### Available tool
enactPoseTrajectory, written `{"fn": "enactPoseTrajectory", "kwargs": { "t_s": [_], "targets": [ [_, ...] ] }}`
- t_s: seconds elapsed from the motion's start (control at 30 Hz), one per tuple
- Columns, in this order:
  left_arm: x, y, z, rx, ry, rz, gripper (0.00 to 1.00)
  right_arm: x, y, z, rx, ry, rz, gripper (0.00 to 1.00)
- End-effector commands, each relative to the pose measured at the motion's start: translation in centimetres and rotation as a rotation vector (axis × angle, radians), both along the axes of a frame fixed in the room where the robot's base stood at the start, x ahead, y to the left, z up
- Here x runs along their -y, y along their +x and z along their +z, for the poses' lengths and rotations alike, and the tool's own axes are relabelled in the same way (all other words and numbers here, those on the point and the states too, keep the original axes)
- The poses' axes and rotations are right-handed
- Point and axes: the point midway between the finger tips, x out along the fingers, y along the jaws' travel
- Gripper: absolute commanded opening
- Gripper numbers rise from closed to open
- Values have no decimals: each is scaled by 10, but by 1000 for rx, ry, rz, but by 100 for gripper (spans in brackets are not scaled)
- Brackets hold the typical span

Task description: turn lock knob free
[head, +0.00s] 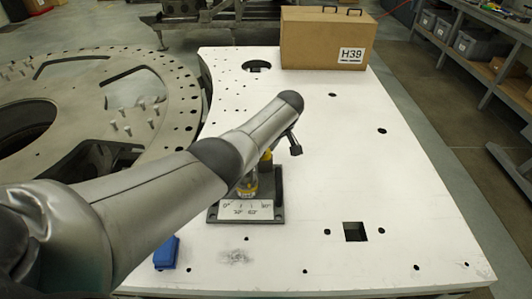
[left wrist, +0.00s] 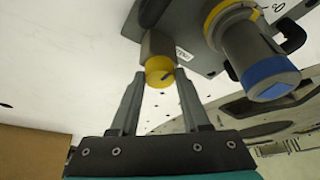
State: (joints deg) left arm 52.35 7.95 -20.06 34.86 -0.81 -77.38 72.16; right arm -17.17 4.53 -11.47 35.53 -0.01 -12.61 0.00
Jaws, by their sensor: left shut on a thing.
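The yellow lock knob (left wrist: 159,68) sticks out of a grey-brown block in the left wrist view. My left gripper (left wrist: 161,78) has one finger on each side of the knob and is shut on it. Beside it is a grey cylinder (left wrist: 248,48) with a yellow collar and a blue end. In the head view the dark fixture base (head: 277,194) stands on the white plate, with a degree scale (head: 246,210) on its front. My left arm hides much of the fixture and the gripper there. My right gripper is not in view.
A cardboard box (head: 322,38) marked H39 stands at the white plate's far edge. A blue block (head: 167,253) lies at the front left. The white plate (head: 410,180) is mostly clear on the right, with holes and a square cutout. A large round metal plate (head: 172,83) is at left.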

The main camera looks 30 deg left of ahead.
Motion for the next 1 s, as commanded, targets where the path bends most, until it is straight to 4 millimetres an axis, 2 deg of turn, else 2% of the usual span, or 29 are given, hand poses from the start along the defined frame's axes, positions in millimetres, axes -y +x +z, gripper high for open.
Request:
{"fn": "enactPoseTrajectory", "kwargs": {
  "t_s": [0.03,0.27,0.83,0.87,1.0],
  "targets": [
    [0,1,-2,2,-1,25,0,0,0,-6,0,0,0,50],
    [0,1,-1,1,1,105,0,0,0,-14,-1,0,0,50],
    [-1,1,1,3,1,132,0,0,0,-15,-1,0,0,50],
    [-1,1,1,3,1,132,50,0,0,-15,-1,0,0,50],
    [-1,1,1,2,0,131,65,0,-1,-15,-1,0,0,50]
  ]
}}
